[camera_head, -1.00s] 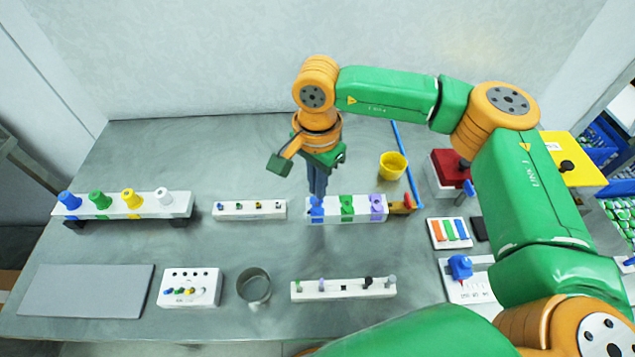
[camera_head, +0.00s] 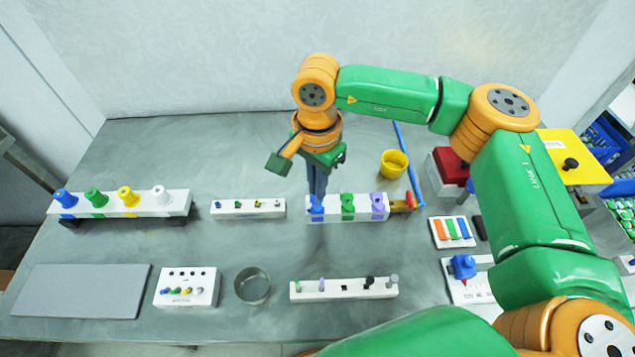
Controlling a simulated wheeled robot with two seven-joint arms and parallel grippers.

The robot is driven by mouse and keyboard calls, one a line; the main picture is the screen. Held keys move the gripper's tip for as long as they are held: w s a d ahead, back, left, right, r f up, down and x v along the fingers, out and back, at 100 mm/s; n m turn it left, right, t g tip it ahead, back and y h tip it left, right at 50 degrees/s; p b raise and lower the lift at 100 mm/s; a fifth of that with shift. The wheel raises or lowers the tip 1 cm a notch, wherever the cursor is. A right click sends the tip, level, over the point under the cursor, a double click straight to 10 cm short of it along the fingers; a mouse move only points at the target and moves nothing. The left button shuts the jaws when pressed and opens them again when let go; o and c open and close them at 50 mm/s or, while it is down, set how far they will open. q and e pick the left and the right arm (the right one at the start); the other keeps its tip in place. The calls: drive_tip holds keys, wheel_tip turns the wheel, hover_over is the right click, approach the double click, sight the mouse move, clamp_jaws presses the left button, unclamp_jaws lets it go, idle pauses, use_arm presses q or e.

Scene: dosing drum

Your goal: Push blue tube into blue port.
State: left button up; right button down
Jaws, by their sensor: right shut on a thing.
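A white block (camera_head: 331,216) in the middle of the table carries a blue port (camera_head: 316,211) at its left end, a green port (camera_head: 347,206) and a purple port (camera_head: 378,205). My right gripper (camera_head: 317,196) points straight down over the blue port, its fingertips at the port's top. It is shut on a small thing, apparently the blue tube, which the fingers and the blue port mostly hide. I cannot tell how deep the tube sits. My left gripper is not in view.
A yellow cup (camera_head: 394,164) and a long blue rod (camera_head: 407,163) are behind the block to the right. A red-topped box (camera_head: 451,168) stands further right. A rack of coloured plugs (camera_head: 146,203), a small white strip (camera_head: 248,209) and a metal ring (camera_head: 252,287) are to the left.

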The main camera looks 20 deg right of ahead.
drive_tip(key=shift+f+b, duration=1)
drive_tip(key=c, duration=0.9)
unclamp_jaws()
wheel_tip(320, 180, up, 7)
drive_tip(key=shift+f+b, duration=0.2)
drive_tip(key=shift+b, duration=0.35)
drive_tip(key=shift+r, duration=0.3)
